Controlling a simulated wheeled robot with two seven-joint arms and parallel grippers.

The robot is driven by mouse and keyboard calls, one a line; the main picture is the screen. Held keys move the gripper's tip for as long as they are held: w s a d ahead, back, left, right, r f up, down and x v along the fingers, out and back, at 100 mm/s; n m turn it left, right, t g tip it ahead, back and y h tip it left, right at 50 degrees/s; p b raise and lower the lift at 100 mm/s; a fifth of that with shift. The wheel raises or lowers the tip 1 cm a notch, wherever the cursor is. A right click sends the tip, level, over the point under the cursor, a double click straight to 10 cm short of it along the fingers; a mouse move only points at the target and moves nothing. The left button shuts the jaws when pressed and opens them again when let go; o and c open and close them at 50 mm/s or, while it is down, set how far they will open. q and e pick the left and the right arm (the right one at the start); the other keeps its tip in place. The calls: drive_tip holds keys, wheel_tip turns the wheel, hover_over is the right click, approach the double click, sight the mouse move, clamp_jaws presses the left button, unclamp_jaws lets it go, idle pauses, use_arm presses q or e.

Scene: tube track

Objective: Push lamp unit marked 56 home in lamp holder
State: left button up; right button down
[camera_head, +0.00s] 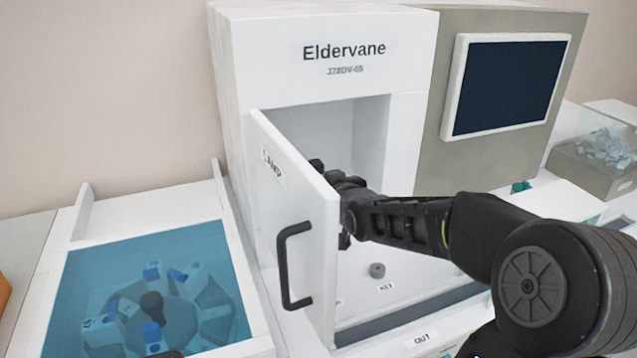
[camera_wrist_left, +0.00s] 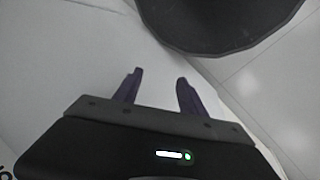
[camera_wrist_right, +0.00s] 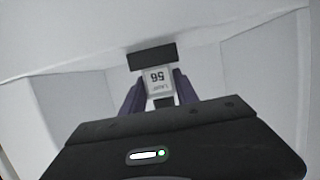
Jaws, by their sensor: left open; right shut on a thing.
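The lamp unit (camera_wrist_right: 158,84) is a small pale block marked 56, upside down in the right wrist view. My right gripper (camera_wrist_right: 158,77) is shut on it, one dark finger on each side. A dark block (camera_wrist_right: 152,57), which looks like the lamp holder, is right at the unit's far end; I cannot tell how deep the unit sits in it. In the head view my right arm reaches into the machine's open compartment (camera_head: 368,130), and the open door hides the fingertips and the unit. My left gripper (camera_wrist_left: 160,90) is open and empty over a pale surface.
The white door (camera_head: 300,215) labelled LAMP, with a black handle (camera_head: 284,265), stands open left of my right arm. A grey knob (camera_head: 377,270) is on the compartment floor by a KEY label. A blue-covered carousel (camera_head: 150,295) is at left, a screen (camera_head: 510,85) at right.

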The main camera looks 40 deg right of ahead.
drive_tip(key=shift+f+b, duration=0.3)
drive_tip(key=shift+b, duration=0.2)
idle(0.5)
drive_tip(key=c, duration=0.9)
unclamp_jaws()
drive_tip(key=shift+o, duration=0.2)
drive_tip(key=shift+s+a+r, duration=0.15)
drive_tip(key=shift+s+r, duration=0.05)
drive_tip(key=shift+s, duration=0.25)
drive_tip(key=b+v, duration=0.1)
drive_tip(key=v, duration=0.5)
drive_tip(key=shift+s, duration=0.4)
drive_tip(key=shift+a, duration=0.1)
